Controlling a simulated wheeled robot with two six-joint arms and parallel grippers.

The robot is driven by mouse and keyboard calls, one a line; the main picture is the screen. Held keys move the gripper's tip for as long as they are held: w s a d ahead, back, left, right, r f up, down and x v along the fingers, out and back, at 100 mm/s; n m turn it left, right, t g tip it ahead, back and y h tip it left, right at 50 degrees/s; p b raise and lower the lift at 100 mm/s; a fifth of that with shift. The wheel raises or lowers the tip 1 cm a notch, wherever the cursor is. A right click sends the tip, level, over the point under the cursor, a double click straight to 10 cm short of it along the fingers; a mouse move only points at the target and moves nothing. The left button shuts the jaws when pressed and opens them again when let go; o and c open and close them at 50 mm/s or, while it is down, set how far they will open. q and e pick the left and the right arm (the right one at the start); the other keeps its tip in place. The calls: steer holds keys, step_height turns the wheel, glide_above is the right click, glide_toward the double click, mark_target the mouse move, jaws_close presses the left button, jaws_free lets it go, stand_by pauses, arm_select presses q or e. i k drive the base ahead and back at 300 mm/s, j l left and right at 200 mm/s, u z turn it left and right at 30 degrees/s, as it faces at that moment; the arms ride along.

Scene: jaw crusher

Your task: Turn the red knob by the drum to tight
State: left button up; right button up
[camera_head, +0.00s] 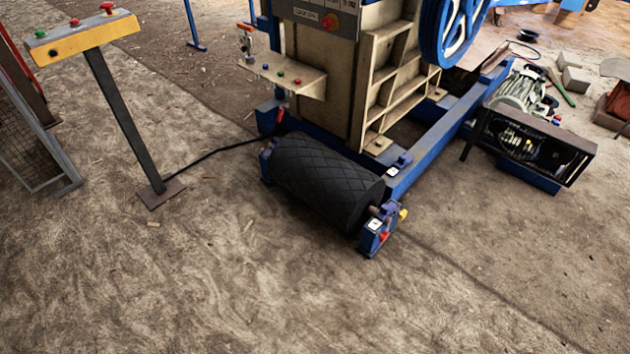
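A black drum (325,180) with a diamond-patterned surface lies on its side at the front of the machine, low over the ground. A small red knob (383,237) sits on the blue bracket (372,243) at the drum's right end. A yellow part (403,214) sticks out beside it. I cannot tell the knob's setting at this size. Another small red part (281,114) shows above the drum's left end. Neither of my grippers is in view.
A yellow panel (82,40) with red and green buttons stands on a post at the left. A black cable (215,152) runs from its foot to the machine. A motor (522,92) and belt guard (535,145) are at the right. The ground in front is clear.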

mark_target(383, 236)
steer(key=j+z, duration=0.35)
steer(key=k+j+z, duration=0.1)
steer(key=j+z, duration=0.25)
steer(key=j, duration=0.2)
steer(key=l+z, duration=0.2)
steer(key=i, duration=0.05)
